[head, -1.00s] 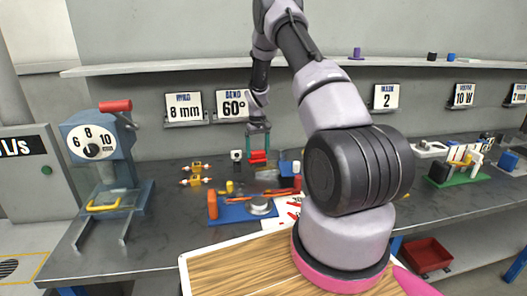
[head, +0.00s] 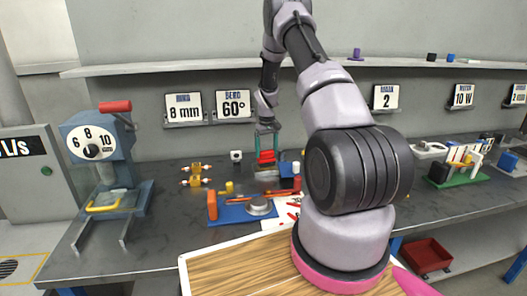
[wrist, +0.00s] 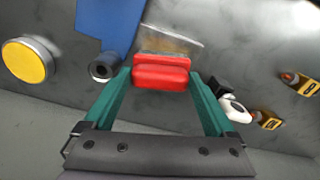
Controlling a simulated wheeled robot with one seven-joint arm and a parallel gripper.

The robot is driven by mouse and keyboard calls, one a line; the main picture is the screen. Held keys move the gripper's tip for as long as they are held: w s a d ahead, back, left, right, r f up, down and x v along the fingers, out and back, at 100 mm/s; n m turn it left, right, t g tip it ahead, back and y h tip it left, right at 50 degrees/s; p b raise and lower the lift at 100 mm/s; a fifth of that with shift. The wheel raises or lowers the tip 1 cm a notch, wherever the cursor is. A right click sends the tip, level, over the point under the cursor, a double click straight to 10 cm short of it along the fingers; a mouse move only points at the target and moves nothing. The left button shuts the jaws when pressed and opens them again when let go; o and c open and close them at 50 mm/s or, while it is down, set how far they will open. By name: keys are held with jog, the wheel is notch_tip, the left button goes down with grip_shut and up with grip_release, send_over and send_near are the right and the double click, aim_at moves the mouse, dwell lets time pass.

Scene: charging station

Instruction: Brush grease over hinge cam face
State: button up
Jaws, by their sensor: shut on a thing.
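My gripper (head: 267,148) is shut on a red block-shaped handle (head: 266,157), which also shows between the green fingers in the wrist view (wrist: 162,72). A flat greyish part (wrist: 170,41) extends from the handle; I cannot tell whether it is bristles or a plate. The held tool is over the rear of the bench, just left of a blue block (head: 287,169); contact with the bench is unclear. A round silver piece (head: 258,206) sits on the blue mat (head: 232,215). I cannot tell for certain which part is the hinge cam.
A yellow-topped round container (wrist: 27,60) and a dark hollow cylinder (wrist: 104,66) are left in the wrist view. An orange upright block (head: 212,205) is on the mat.

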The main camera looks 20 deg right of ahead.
aim_at(257, 161)
jog(key=shift+o, duration=0.2)
jog(key=shift+s+d, duration=0.25)
jog(key=shift+d, duration=0.7)
jog(key=shift+s+d, duration=0.2)
jog(key=shift+d, duration=0.7)
jog(key=shift+w+a+f, duration=0.1)
jog(key=shift+w+a, duration=0.05)
jog(key=shift+a, duration=0.9)
jog(key=shift+w+a+r, duration=0.1)
jog(key=shift+w+a, duration=0.15)
jog(key=shift+a, duration=0.7)
jog(key=shift+w+a+r, duration=0.1)
jog(key=shift+w+a, duration=0.15)
jog(key=shift+a, duration=0.75)
jog(key=shift+w+a, duration=0.25)
jog(key=shift+a, duration=0.7)
jog(key=shift+c, duration=0.2)
notch_tip(257, 161, up, 6)
jog(key=shift+r, duration=0.1)
